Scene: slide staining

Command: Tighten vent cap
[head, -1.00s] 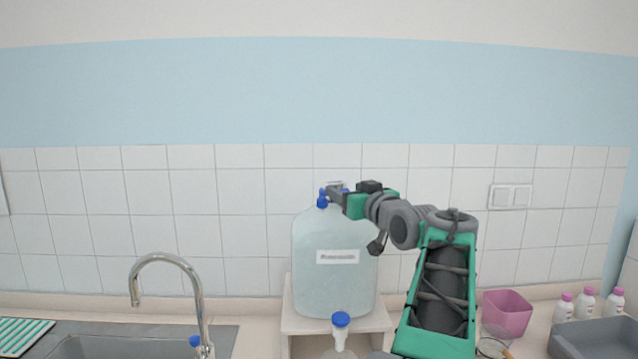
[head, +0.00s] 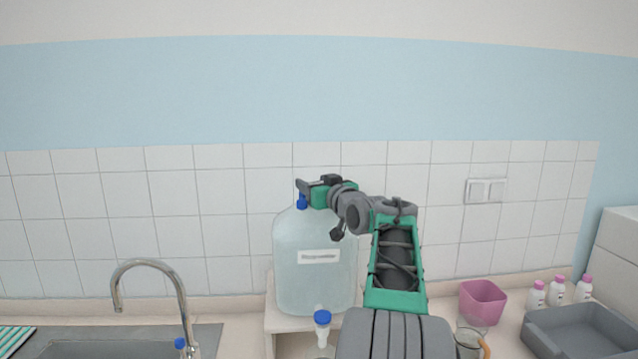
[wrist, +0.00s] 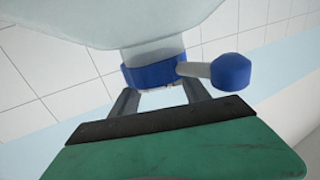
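The large clear carboy (head: 290,240) with a white label stands upright on a pale stand. Near its top a small blue cap (head: 302,202) shows in the head view. In the wrist view the carboy is inverted. Its neck carries a wide blue cap (wrist: 152,74), and a grey stem with a small rounded blue cap (wrist: 231,72) points right. My gripper (head: 303,185) is at the carboy's top. In the wrist view its fingers (wrist: 160,95) are apart, with the wide blue cap at their tips. Their contact with it is unclear. The small blue cap is outside the fingers.
A blue-topped spigot (head: 322,318) sticks out low at the carboy's front. A sink tap (head: 160,268) stands left. A pink bin (head: 483,300), a glass beaker (head: 468,343), a grey tray (head: 575,345) and pink-capped bottles (head: 557,291) stand right. The tiled wall (head: 230,200) is behind.

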